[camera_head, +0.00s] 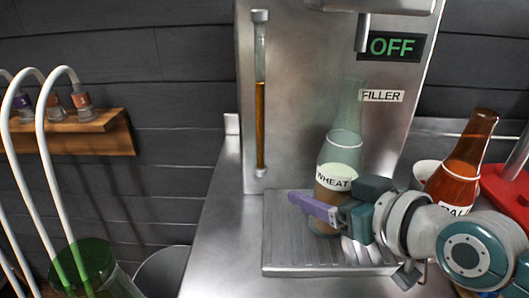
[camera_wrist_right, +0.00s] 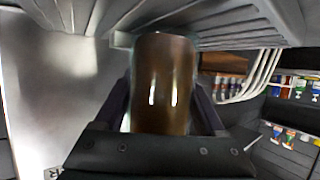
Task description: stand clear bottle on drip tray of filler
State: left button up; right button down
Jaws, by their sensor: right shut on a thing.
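The clear bottle (camera_head: 337,150) is upright over the ribbed drip tray (camera_head: 285,245) of the filler (camera_head: 300,60). It has a WHEAT label, brown liquid low down and a pale layer above. My right gripper (camera_head: 322,212) is shut around its lower part, one purple finger in front. In the right wrist view the bottle's brown lower part (camera_wrist_right: 162,85) sits between the fingers, close to the tray (camera_wrist_right: 220,25). I cannot tell whether its base touches the tray. The filler's spout (camera_head: 363,32) is above and slightly right of the bottle's neck. My left gripper is not in view.
An amber bottle (camera_head: 463,165) and a white bowl (camera_head: 424,173) stand right of the tray, behind my right arm. A red object (camera_head: 508,190) is at the far right. A sight tube (camera_head: 260,95) and an OFF display (camera_head: 392,46) are on the filler. Bare counter (camera_head: 215,235) lies left.

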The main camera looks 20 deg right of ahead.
jog(key=shift+r, duration=0.1)
grip_release()
